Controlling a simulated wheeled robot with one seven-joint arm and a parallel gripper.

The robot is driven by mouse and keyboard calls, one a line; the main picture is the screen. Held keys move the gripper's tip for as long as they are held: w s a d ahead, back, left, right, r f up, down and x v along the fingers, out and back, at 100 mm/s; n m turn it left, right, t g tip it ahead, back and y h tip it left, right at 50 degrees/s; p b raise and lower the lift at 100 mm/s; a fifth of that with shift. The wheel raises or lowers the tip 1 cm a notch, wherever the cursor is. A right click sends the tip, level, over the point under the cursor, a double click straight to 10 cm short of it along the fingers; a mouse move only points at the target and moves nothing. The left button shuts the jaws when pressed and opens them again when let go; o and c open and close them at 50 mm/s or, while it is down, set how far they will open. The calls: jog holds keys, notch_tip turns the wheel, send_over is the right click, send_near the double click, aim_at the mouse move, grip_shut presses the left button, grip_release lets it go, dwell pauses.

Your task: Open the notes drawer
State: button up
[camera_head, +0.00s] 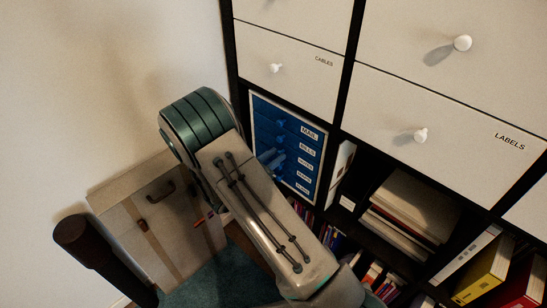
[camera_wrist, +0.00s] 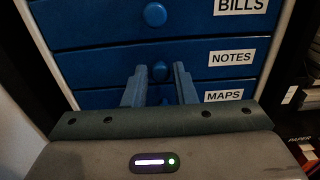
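The notes drawer (camera_wrist: 100,66) is a blue front with a white NOTES label and a round blue knob (camera_wrist: 160,71), in the middle of the wrist view. It looks closed, flush with its neighbours. In the head view its label (camera_head: 305,167) shows on the small blue drawer unit, but my arm partly covers the left side. My gripper (camera_wrist: 159,68) is open, with one fingertip on each side of the notes knob in the picture. A gap shows between the knob and each finger. I cannot tell how far the fingertips are from the drawer front.
The bills drawer (camera_wrist: 110,20) is above and the maps drawer (camera_wrist: 90,99) below, partly hidden by my gripper. The unit sits in a black-framed shelf, under the cables drawer (camera_head: 285,65). Papers (camera_head: 420,205) and binders (camera_head: 487,272) fill cubbies to the right. A beige case (camera_head: 150,225) stands left.

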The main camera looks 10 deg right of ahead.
grip_shut()
jog(key=p+v, duration=0.3)
jog(key=v, duration=1.2)
jog(key=shift+a+p, duration=0.15)
jog(key=shift+p, duration=0.2)
jog(key=shift+s, duration=0.1)
jog(key=shift+o, duration=2.4)
grip_release()
jog(key=p+v, duration=0.2)
jog(key=v, duration=1.2)
